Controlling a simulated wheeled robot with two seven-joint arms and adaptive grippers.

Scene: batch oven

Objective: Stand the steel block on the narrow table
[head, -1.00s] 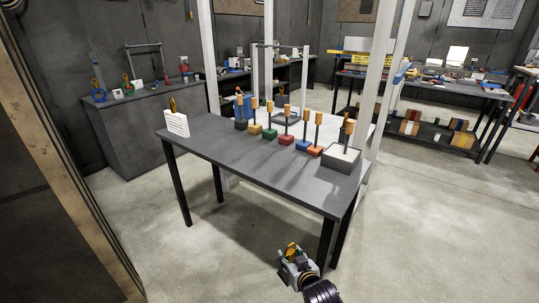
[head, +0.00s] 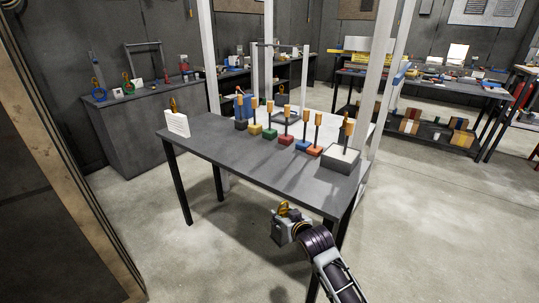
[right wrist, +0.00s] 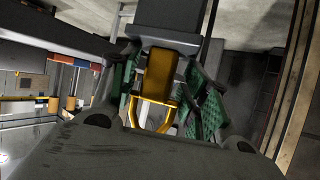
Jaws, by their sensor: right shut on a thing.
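My right gripper (head: 283,214) is low in the middle of the head view, in front of the narrow dark table (head: 235,160). In the right wrist view its green-padded fingers (right wrist: 160,78) are shut around a yellow handle (right wrist: 158,72). A grey block, which looks like the steel block (right wrist: 168,16), shows beyond the handle at the top of that view. My left gripper is not in view.
Several coloured blocks with orange-topped posts stand in a row along the table, such as a green one (head: 270,134). A larger grey block (head: 340,159) is at its right end and a white card (head: 177,123) at its left. The table's front is clear. White uprights (head: 383,90) stand behind.

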